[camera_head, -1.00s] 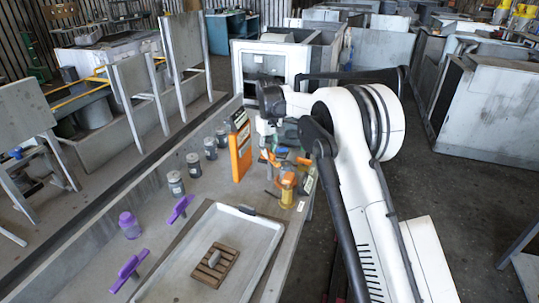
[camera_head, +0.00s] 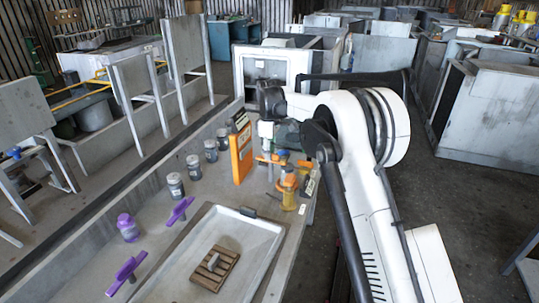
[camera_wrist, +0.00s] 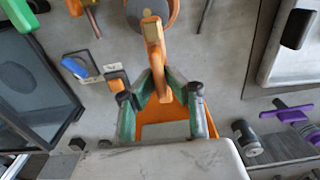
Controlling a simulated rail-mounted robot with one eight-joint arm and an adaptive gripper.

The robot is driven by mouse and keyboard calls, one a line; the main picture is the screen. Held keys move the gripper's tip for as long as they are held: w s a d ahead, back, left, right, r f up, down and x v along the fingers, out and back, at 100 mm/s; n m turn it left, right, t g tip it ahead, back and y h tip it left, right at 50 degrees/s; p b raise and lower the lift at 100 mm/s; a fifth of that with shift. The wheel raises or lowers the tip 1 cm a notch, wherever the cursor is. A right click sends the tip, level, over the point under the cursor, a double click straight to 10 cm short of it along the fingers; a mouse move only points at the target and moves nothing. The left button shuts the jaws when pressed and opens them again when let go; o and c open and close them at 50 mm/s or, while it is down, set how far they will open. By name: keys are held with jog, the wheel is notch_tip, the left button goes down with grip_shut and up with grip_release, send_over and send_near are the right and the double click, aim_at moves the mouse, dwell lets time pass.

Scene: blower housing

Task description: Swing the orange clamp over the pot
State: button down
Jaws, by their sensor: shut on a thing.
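The orange clamp (camera_wrist: 154,55) runs up from between my fingers in the wrist view, its lighter end lying over or close to a grey round top. That top, rimmed in orange, seems to be the pot (camera_wrist: 143,12), cut off by the upper edge. My gripper (camera_wrist: 161,82) is shut on the clamp, with green fingers on both sides of it. In the head view an amber pot (camera_head: 288,201) with orange parts stands near the bench's right edge. My gripper is small and partly hidden by my arm there, so the contact does not show clearly.
An orange upright panel (camera_head: 240,155) and several grey jars (camera_head: 193,168) stand left of the pot. Purple-handled tools (camera_head: 128,268) lie at the left. Small tools lie close around the pot.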

dwell(0.4)
jog(key=c, duration=1.8)
grip_release()
jog(key=shift+r, duration=0.15)
notch_tip(320, 180, up, 12)
jog(key=shift+f, duration=0.1)
